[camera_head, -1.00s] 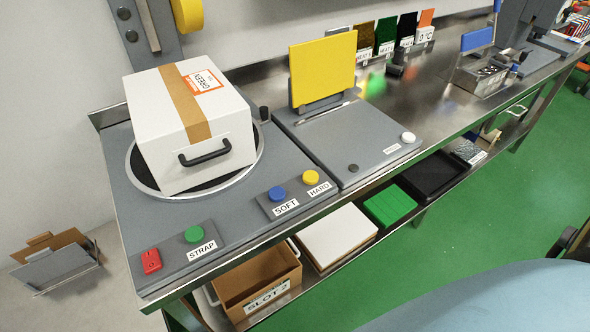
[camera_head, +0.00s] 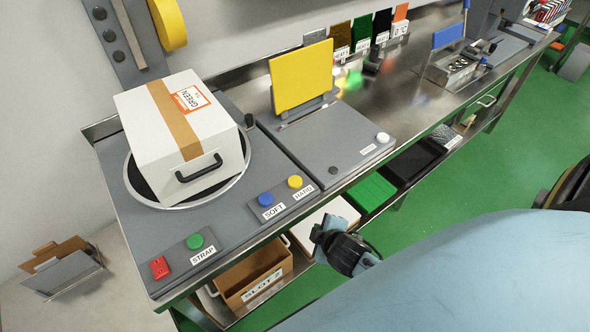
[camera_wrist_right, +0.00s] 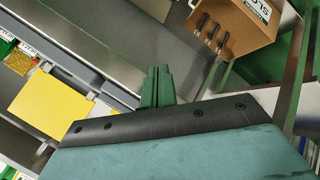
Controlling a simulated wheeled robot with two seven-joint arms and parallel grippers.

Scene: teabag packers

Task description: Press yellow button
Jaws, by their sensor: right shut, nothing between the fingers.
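The yellow button (camera_head: 295,181) sits on a small grey panel beside a HARD label, on the front edge of the bench. The blue button (camera_head: 265,199) with a SOFT label is just left of it on the same panel. My right gripper (camera_head: 322,228) is in front of the bench edge, below and right of the yellow button and apart from it. In the right wrist view its fingers (camera_wrist_right: 157,86) are together with nothing between them. The yellow button cannot be made out in that view. My left gripper is not in view.
A white box (camera_head: 177,130) with brown tape sits on the round plate at left. A green button (camera_head: 195,241) and red switch (camera_head: 159,267) are at the front left. A yellow board (camera_head: 301,76) stands behind. A cardboard bin (camera_head: 252,277) is under the bench.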

